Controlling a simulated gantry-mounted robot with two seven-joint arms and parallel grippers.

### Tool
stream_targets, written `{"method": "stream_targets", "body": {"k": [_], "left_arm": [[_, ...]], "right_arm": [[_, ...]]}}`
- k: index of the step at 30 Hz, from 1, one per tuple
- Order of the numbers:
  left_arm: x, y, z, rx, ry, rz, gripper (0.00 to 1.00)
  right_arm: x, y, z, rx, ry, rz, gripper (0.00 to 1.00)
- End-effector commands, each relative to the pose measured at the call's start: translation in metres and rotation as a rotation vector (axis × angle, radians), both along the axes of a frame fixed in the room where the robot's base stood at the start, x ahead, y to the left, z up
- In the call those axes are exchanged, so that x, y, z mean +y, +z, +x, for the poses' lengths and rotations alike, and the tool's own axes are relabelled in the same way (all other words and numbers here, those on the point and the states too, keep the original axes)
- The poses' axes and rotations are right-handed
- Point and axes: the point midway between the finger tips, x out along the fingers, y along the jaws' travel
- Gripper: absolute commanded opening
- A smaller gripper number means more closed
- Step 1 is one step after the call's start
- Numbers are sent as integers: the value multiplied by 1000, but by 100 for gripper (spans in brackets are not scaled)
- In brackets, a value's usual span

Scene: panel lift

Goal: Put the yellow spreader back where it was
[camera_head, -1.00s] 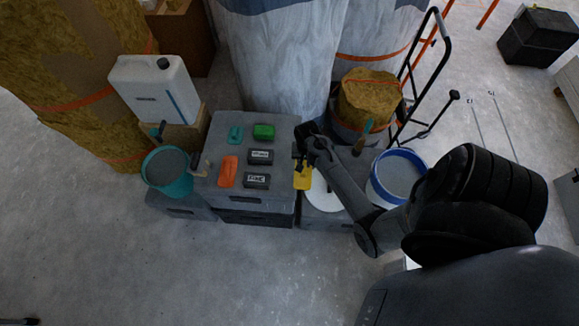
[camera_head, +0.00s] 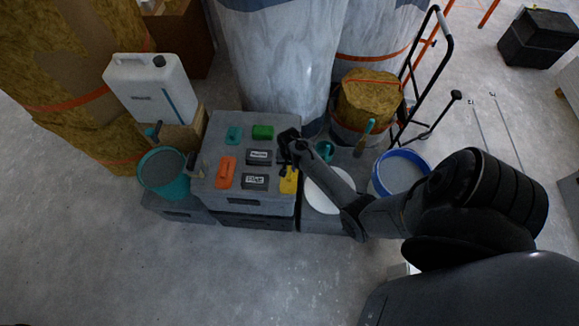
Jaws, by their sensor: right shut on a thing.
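The yellow spreader (camera_head: 289,182) is at the right edge of the grey box top (camera_head: 228,200), partly hidden by my gripper. My right gripper (camera_head: 287,166) is shut on it from above. I cannot tell whether the spreader touches the box top. On the same top lie an orange spreader (camera_head: 225,172), a small teal tool (camera_head: 234,134), a green block (camera_head: 263,132) and two dark labelled blocks (camera_head: 258,157). My left gripper is not in view.
A teal bucket (camera_head: 163,172) stands left of the box. To the right are a white round lid (camera_head: 328,192), a blue-rimmed bucket (camera_head: 402,172) and a teal item (camera_head: 324,150). Large wrapped rolls (camera_head: 277,60) stand behind. The front floor is clear.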

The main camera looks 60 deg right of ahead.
Motion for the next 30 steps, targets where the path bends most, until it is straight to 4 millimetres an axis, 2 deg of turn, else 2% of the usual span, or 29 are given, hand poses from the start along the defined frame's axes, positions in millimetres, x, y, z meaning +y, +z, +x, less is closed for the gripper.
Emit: {"method": "stream_targets", "body": {"k": [8, 9, 14, 23, 26, 30], "left_arm": [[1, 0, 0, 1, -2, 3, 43], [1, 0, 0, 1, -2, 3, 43], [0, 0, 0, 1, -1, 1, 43], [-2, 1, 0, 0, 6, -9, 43], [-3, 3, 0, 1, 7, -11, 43], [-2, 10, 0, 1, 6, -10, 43]], "right_arm": [[0, -1, 0, 0, 0, 0, 0], [0, -2, 0, 0, 0, 1, 26], [0, -2, 0, 0, 0, 0, 50], [0, 0, 0, 0, 0, 0, 50], [0, 5, 0, -1, 0, 0, 50], [0, 22, 1, -3, 0, -1, 50]]}}
